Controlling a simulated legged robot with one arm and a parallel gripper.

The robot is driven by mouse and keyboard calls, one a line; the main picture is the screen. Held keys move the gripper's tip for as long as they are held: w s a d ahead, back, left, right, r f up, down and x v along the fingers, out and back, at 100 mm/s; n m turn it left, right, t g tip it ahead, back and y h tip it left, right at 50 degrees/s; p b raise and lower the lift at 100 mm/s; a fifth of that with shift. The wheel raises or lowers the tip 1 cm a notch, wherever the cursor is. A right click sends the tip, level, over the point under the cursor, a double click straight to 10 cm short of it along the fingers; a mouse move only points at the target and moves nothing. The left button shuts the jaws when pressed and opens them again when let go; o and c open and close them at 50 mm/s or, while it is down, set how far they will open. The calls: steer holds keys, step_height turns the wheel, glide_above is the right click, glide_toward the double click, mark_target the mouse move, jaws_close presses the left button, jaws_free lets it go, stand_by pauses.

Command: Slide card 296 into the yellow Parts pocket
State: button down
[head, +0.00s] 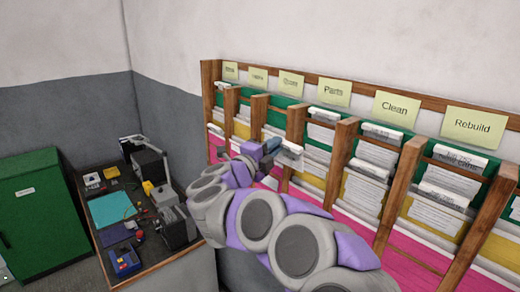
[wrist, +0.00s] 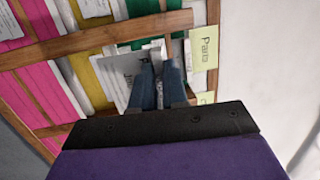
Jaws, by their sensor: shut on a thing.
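My gripper (head: 270,148) is at the rack's Parts column, its blue fingers shut on a white card (head: 288,158). In the wrist view my gripper (wrist: 157,85) holds the card (wrist: 120,72) by its top edge, and the card's printed face is partly visible. Its number is too small to read, so I cannot confirm 296. The Parts label (head: 333,92) is above this column and also shows in the wrist view (wrist: 204,48). The yellow Parts pocket (head: 309,181) is in the middle row, partly hidden by my arm. I cannot tell whether the card's lower edge is inside it.
The wooden rack (head: 342,150) has green, yellow and pink rows holding several cards, with upright posts between columns. The Clean label (head: 397,107) and Rebuild label (head: 474,122) are to the right. A cluttered bench (head: 150,262) and a green cabinet (head: 40,215) stand at left.

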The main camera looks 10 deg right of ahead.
steer(key=w+d, duration=0.1)
steer(key=d, duration=0.1)
steer(key=w+d, duration=0.3)
steer(key=d, duration=0.1)
steer(key=shift+w+f+b, duration=0.15)
steer(key=shift+f+b, duration=0.1)
steer(key=shift+b, duration=0.05)
steer(key=d, duration=0.5)
steer(key=shift+w+d, duration=0.25)
steer(key=shift+d, duration=0.15)
steer(key=shift+w+a, duration=0.5)
steer(key=shift+a, duration=0.55)
steer(key=shift+s+d, duration=0.1)
steer(key=shift+d, duration=0.45)
